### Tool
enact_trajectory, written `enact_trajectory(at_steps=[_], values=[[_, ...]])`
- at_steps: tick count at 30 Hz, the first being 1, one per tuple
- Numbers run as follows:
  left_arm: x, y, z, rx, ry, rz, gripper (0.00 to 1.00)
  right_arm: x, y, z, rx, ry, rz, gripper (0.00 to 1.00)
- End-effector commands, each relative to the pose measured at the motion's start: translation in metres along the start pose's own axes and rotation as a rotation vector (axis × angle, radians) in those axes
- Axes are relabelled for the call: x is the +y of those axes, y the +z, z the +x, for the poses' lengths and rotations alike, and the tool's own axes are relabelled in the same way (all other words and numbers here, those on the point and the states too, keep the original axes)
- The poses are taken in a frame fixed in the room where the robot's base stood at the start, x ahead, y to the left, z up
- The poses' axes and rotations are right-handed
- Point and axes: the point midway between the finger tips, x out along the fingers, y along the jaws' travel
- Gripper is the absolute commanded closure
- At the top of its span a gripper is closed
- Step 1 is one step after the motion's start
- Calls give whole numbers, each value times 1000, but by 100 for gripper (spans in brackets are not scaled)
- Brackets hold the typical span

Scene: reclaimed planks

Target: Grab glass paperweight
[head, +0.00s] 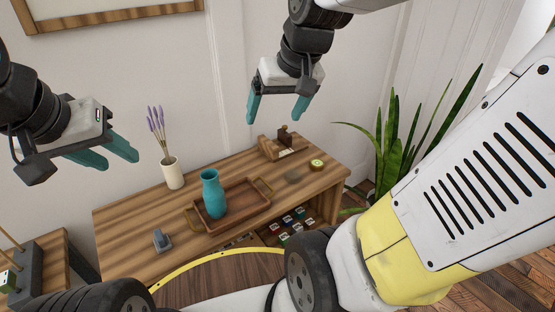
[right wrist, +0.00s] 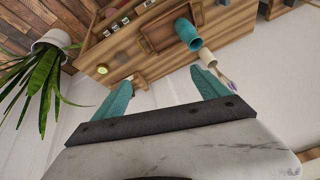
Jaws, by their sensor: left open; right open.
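I cannot tell for sure which item is the glass paperweight. A small round green-and-pale object (head: 316,164) lies at the right end of the wooden table and may be it; it also shows in the right wrist view (right wrist: 102,69). A small grey-blue object (head: 161,240) sits at the table's front left. My right gripper (head: 276,105) is open and empty, above the table's back edge. Its spread teal fingers show in the right wrist view (right wrist: 161,79). My left gripper (head: 117,160) is open and empty, left of the table and above it.
A teal vase (head: 213,196) stands in a wooden tray (head: 247,209) mid-table. A white vase with lavender (head: 172,173) stands behind it. A wooden holder (head: 281,147) and a flat grey-brown disc (head: 293,176) are near the right end. A leafy plant (head: 394,150) stands right of the table.

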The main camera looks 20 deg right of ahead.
Motion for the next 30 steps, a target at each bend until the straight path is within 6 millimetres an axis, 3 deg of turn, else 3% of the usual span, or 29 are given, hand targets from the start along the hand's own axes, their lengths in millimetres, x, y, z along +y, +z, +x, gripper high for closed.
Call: enact_trajectory(at_steps=[6, 12, 17, 21, 25, 30], values=[[0, 0, 0, 0, 0, 0, 59, 44, -57, 69, -127, 47, 10, 15], [0, 0, 0, 0, 0, 0, 59, 92, -88, 151, -238, 83, 12, 15], [0, 0, 0, 0, 0, 0, 59, 133, -92, 227, -328, 104, 9, 15], [0, 0, 0, 0, 0, 0, 59, 164, -83, 286, -394, 117, 2, 15], [0, 0, 0, 0, 0, 0, 59, 181, -74, 321, -433, 122, -4, 15], [0, 0, 0, 0, 0, 0, 59, 189, -66, 341, -451, 124, -7, 15]])
